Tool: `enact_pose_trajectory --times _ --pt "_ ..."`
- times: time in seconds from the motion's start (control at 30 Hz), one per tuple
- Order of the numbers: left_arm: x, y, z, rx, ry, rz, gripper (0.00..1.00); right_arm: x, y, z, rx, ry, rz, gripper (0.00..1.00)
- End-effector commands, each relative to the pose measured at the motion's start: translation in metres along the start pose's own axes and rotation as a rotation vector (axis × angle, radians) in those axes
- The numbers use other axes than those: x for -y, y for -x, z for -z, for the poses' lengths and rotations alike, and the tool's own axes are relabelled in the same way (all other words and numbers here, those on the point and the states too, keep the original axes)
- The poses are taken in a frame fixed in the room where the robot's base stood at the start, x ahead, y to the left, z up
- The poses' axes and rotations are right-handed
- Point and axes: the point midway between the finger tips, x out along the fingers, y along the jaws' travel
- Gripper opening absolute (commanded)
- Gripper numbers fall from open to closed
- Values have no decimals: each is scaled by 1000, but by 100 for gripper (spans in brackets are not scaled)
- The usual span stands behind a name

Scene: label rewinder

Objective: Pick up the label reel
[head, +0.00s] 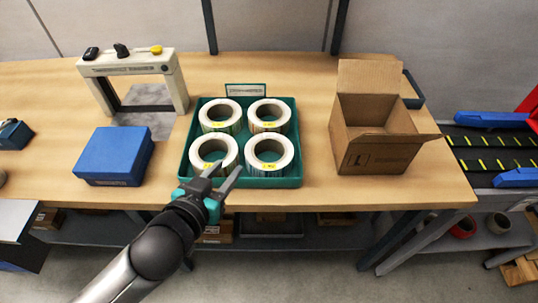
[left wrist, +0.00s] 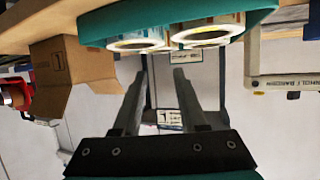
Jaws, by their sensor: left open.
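Several white label reels lie flat in a green tray (head: 292,183), two toward the back and two toward the front. They are the back-left reel (head: 206,116), back-right reel (head: 285,117), front-left reel (head: 198,151) and front-right reel (head: 287,156). My left gripper (head: 228,171) is open and empty at the tray's front edge, its fingertips near the two front reels. In the left wrist view the picture is upside down; the open fingers (left wrist: 160,74) show below two reels (left wrist: 137,45) with nothing between them. My right gripper is not in view.
An open cardboard box (head: 380,155) stands right of the tray. A blue box (head: 112,155) and a white frame-shaped device (head: 180,85) stand to the left. A small sign (head: 245,90) is behind the tray. A conveyor (head: 490,140) is at the far right.

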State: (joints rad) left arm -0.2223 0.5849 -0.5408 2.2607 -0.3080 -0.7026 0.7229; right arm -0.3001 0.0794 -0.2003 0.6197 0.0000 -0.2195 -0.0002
Motion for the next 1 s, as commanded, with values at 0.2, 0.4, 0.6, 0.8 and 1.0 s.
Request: enact_pose_trajectory --times 0.2,0.4,0.6,0.8,1.0 --pt "0 -34 0 -1 0 1 42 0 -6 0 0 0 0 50" --pt "0 -64 -1 1 1 1 42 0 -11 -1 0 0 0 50" --pt "0 -81 -1 2 1 1 42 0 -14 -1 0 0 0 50" --pt "0 -93 -3 2 1 0 42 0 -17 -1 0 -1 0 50" --pt "1 -120 -8 2 0 2 42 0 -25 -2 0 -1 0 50"
